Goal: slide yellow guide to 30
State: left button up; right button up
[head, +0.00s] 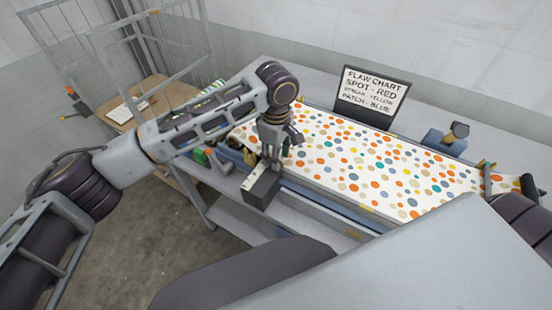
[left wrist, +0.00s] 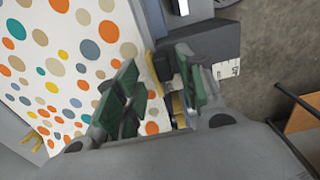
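My left gripper (head: 272,160) points down over the near edge of a spotted fabric web, just behind a dark block. In the left wrist view its two green-padded fingers (left wrist: 155,95) stand apart with a gap between them. A narrow yellow piece, probably the yellow guide (left wrist: 179,106), shows in that gap beside a dark part; I cannot tell whether a finger touches it. A white strip with small marks, perhaps a scale (left wrist: 226,70), lies beside the dark block; its numbers are unreadable. My right gripper does not show.
The spotted web (head: 370,165) runs to the right over a blue-edged bench. A flaw chart sign (head: 372,95) stands behind it. A blue device (head: 445,141) sits at the back right. A wire cage cart (head: 110,50) and a wooden table (head: 160,95) stand at the left.

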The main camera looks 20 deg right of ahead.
pick_arm(q)
notch_tip(320, 180, up, 9)
dwell(0.5)
dwell(0.5)
